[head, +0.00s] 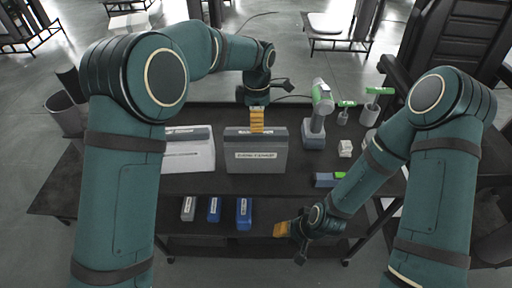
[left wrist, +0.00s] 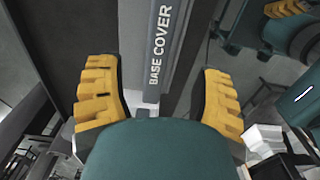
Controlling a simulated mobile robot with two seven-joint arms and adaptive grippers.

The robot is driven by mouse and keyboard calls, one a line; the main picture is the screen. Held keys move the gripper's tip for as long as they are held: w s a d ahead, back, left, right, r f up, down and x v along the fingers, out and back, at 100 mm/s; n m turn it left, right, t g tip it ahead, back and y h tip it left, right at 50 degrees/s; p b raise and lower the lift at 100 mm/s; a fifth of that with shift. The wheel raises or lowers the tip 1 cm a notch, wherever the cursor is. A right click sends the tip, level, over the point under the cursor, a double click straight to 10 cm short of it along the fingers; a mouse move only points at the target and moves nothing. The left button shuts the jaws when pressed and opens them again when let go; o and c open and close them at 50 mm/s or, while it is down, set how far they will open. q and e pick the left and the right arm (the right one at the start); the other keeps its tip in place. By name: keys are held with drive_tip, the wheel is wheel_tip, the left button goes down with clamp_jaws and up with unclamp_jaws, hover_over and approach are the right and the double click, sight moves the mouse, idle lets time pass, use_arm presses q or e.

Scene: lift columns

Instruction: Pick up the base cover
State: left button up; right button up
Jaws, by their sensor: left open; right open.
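In the left wrist view the lettered "BASE COVER" edge (left wrist: 156,70) lies between the two spread fingers of the left gripper (left wrist: 160,98), with gaps on both sides. Whether any finger touches the box is not clear. My right gripper (head: 289,233) is open and empty, near the table's front edge, away from the box.
A white and grey box (head: 188,152) stands close left of the base cover. A grey and green tool (head: 318,115) stands close to its right. Green-handled tools in cups (head: 371,110) are further right. A green and blue item (head: 325,180) lies nearby.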

sight(256, 148)
use_arm(q)
drive_tip(key=shift+w+a+f+b, duration=0.1)
drive_tip(key=shift+f+b, duration=0.05)
drive_tip(key=shift+f, duration=1.5)
drive_tip(key=shift+w+f+b, duration=0.1)
drive_tip(key=shift+f+b, duration=0.05)
drive_tip(key=shift+f, duration=1.5)
drive_tip(key=shift+s, duration=0.15)
clamp_jaws()
